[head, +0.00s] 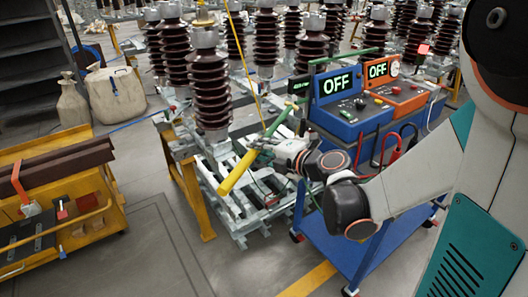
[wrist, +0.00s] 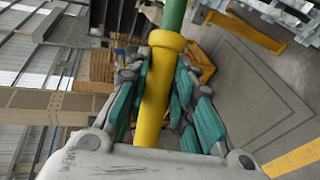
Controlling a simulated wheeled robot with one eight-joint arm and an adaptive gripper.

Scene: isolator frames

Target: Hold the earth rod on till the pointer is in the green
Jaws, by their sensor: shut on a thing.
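The earth rod has a yellow handle (head: 234,172) and a green shaft (head: 279,121). In the head view it slants up to the right, in front of the insulator frames. My gripper (head: 265,145) is shut around it. The wrist view shows the yellow handle (wrist: 155,100) between my teal finger pads (wrist: 160,90), with a yellow collar and the green shaft (wrist: 174,14) beyond. I cannot tell whether the rod's far end touches anything. No pointer or green zone can be made out.
A blue box (head: 340,113) and an orange box (head: 396,94), both displaying OFF, stand on a blue trolley (head: 345,238) beside my arm. Brown insulators (head: 211,90) rise from a metal frame behind the rod. A yellow cart (head: 88,181) stands left, with clear floor between.

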